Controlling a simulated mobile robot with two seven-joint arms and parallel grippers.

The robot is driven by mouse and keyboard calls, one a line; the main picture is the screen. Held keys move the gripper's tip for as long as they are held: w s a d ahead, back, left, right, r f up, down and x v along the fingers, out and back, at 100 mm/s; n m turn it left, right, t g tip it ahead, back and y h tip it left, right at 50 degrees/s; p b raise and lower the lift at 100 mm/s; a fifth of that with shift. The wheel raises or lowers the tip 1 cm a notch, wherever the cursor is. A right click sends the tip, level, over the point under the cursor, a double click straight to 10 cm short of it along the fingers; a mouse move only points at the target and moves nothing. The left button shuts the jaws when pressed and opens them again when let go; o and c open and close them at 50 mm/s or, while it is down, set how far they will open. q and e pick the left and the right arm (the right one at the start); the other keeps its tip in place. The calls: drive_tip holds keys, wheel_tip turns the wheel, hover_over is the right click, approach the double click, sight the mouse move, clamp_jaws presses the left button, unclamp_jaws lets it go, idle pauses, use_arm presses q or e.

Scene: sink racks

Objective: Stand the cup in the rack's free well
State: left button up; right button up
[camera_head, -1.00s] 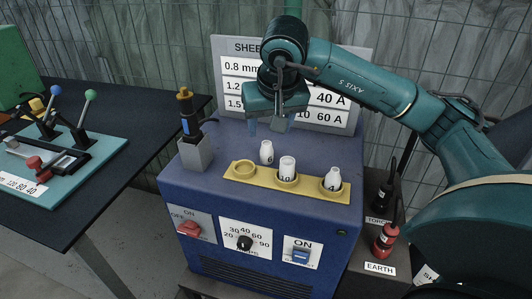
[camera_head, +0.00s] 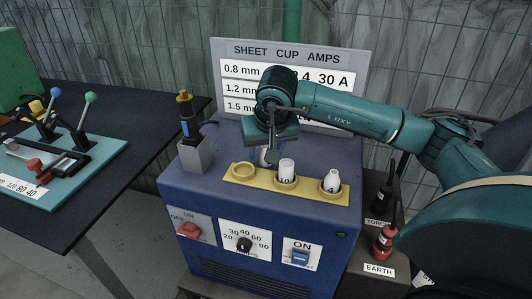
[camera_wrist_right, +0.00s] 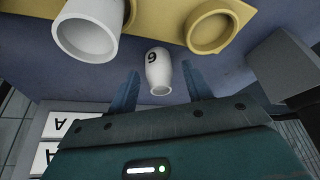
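Cups marked 10 (camera_head: 286,170) and 4 (camera_head: 331,182) fill the others. My left gripper is not in view.
A grey holder (camera_head: 195,155) with a torch-like tool stands left of the rack. A sheet/cup/amps sign (camera_head: 290,52) rises behind, partly covered by my right arm. A dark table (camera_head: 130,165) with a lever panel is at the left. Red and black plugs stand at the right.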

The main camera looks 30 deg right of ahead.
drive_tip(key=c, duration=1)
drive_tip(key=shift+r, duration=0.1)
